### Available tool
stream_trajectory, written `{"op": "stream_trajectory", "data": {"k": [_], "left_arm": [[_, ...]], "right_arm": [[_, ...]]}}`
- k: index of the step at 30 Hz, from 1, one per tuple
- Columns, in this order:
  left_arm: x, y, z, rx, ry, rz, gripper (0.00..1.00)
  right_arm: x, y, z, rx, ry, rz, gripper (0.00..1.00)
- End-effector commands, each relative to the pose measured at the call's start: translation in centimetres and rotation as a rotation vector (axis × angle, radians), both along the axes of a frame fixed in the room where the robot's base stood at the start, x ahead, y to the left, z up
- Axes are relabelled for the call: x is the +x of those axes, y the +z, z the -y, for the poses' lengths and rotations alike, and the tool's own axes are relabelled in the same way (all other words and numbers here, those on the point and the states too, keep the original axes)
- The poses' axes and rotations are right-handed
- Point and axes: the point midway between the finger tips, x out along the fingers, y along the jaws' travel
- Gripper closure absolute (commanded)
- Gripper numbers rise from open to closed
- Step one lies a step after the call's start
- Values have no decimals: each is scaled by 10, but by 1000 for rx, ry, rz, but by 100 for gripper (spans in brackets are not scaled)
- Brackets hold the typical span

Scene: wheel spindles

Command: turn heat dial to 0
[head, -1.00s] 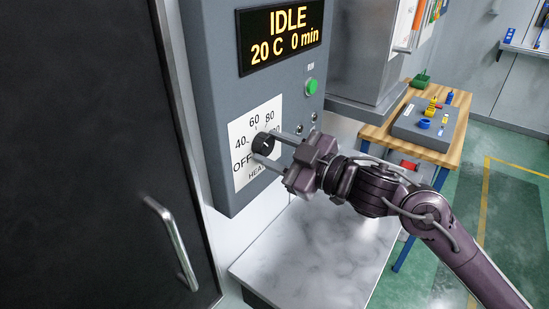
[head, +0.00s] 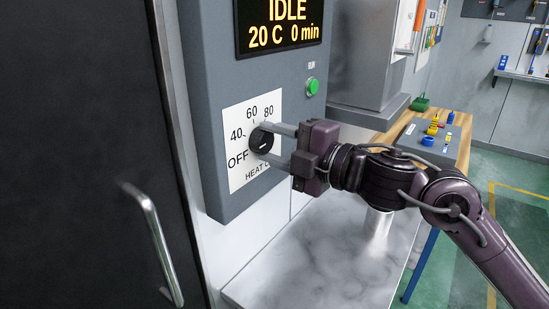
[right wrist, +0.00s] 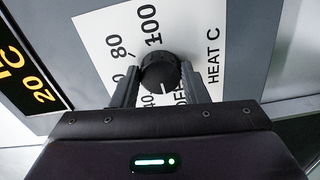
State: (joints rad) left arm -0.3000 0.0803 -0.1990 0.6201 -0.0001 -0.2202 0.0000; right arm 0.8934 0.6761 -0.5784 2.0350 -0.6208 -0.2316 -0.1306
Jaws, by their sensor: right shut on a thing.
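The heat dial (head: 261,139) is a round black knob on a white scale plate (head: 237,178) marked OFF, 40, 60, 80 and 100. My right gripper (head: 269,145) is shut on the dial, one finger on each side of it. The right wrist view also shows the dial (right wrist: 160,72) between the two fingers (right wrist: 160,88). A short white mark on the dial's face points to the lower part of the wrist view, around the 40 and OFF labels. I cannot tell its exact setting. The gripper partly hides the scale. My left gripper is not in view.
The display (head: 282,25) above reads IDLE, 20 C, 0 min. A green button (head: 312,86) sits right of the plate. A dark door with a metal handle (head: 157,243) is at left. A marble-look counter (head: 320,262) lies below; a wooden bench (head: 458,124) stands at right.

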Motion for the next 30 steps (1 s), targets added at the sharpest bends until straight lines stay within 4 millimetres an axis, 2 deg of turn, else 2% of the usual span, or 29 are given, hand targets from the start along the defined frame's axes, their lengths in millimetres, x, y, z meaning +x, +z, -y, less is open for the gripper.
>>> {"op": "stream_trajectory", "data": {"k": [1,3,12,30], "left_arm": [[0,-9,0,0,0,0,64],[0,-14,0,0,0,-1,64],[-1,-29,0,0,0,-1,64],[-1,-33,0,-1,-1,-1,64]], "right_arm": [[0,-4,0,-22,1,32,82],[0,-3,0,-53,1,74,82],[0,-2,0,-148,0,202,82],[0,0,0,-186,1,251,82]]}}
